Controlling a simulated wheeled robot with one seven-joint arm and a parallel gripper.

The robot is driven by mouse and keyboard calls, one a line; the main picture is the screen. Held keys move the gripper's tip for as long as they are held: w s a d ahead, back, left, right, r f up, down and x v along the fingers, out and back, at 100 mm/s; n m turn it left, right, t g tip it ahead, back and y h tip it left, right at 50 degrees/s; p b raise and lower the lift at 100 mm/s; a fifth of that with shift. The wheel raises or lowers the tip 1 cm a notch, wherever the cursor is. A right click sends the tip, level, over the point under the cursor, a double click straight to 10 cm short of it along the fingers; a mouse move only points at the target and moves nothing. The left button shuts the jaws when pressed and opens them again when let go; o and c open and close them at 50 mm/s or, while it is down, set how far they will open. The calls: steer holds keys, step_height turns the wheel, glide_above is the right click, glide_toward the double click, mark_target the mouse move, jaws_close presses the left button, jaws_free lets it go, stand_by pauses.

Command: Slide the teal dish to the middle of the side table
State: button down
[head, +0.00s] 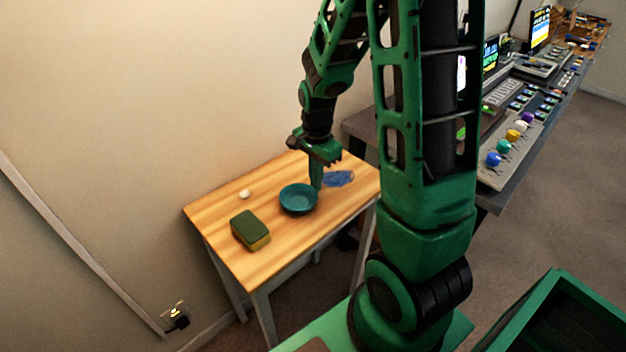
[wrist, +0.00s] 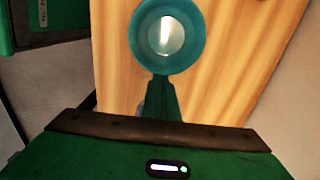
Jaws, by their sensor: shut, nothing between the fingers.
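The teal dish (head: 298,199) stands upright on the wooden side table (head: 275,262), near its middle in the head view. In the wrist view the dish (wrist: 167,36) lies just beyond my fingertips, with a bright reflection inside it. My gripper (head: 316,185) is shut and empty, pointing down at the right side of the dish. In the wrist view the fingers (wrist: 161,82) reach to the dish's near rim. They look close to or touching it; I cannot tell which.
A green and yellow sponge (head: 250,231) lies at the table's front left. A small white object (head: 245,194) is near the wall edge. A blue patch or cloth (head: 339,179) lies right of my gripper. A desk with control panels (head: 510,140) stands at the right.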

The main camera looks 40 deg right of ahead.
steer(key=shift+d, duration=0.15)
steer(key=shift+w+d, duration=0.1)
steer(key=shift+d, duration=0.2)
steer(key=d, duration=0.3)
steer(key=shift+w+d+r, duration=0.1)
steer(key=shift+w+r, duration=0.15)
steer(key=shift+w, duration=0.1)
step_height(320, 180, up, 9)
steer(key=s+r+n, duration=0.2)
steer(key=s+n, duration=0.3)
steer(key=s, duration=0.6)
steer(key=s+a+r+n, duration=0.1)
steer(key=s+r+n, duration=0.2)
steer(key=s, duration=0.9)
steer(key=shift+a+n, duration=0.15)
steer(key=shift+n, duration=0.85)
steer(key=shift+r, duration=0.1)
steer(key=shift+w+f, duration=0.25)
steer(key=shift+w, duration=0.4)
